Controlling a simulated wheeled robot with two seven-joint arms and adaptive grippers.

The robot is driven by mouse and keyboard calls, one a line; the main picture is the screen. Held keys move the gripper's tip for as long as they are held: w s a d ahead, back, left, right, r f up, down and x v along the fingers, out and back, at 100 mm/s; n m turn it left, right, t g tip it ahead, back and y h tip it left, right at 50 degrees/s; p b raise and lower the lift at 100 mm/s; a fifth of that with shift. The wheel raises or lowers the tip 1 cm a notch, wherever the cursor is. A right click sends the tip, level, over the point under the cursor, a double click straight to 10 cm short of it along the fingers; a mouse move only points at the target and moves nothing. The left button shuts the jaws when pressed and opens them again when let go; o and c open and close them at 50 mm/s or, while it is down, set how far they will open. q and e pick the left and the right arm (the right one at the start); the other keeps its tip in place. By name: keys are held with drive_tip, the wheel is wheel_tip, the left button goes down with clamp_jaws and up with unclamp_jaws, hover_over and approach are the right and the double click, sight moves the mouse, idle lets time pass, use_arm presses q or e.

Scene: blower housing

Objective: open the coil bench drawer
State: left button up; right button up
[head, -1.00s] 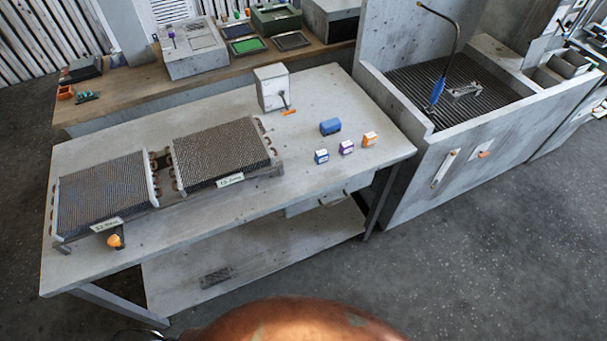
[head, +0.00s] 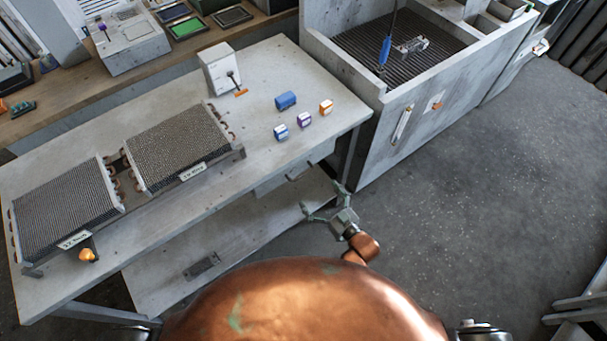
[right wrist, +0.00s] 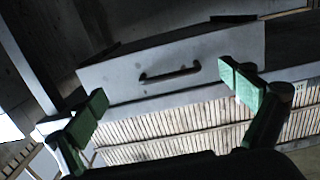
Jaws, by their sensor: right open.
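The coil bench (head: 215,165) fills the left and middle of the head view. Its grey drawer (head: 270,182) hangs under the front edge of the top, towards the right end, with a dark bar handle (head: 300,173). My right gripper (head: 321,198) is open and empty, just in front of the drawer and apart from the handle. In the right wrist view the drawer front (right wrist: 215,58) and its handle (right wrist: 170,73) appear between and beyond the green fingertips (right wrist: 168,92). The drawer looks shut. My left gripper is not in view.
Two finned coils (head: 178,148) (head: 65,208) lie on the bench top. A sink unit (head: 410,125) stands to the right. The floor (head: 470,210) in front of it is clear.

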sight(303, 175)
drive_tip(key=shift+y, duration=0.3)
drive_tip(key=w+a, duration=0.1)
drive_tip(key=w, duration=0.1)
drive_tip(key=w+a+r, duration=0.1)
drive_tip(key=w+a, duration=0.1)
drive_tip(key=w+a+r, duration=0.1)
drive_tip(key=w+a, duration=0.1)
drive_tip(key=shift+w+a+r+b, duration=0.2)
drive_tip(key=shift+a+b, duration=0.05)
drive_tip(key=shift+b, duration=0.1)
drive_tip(key=shift+c, duration=0.7)
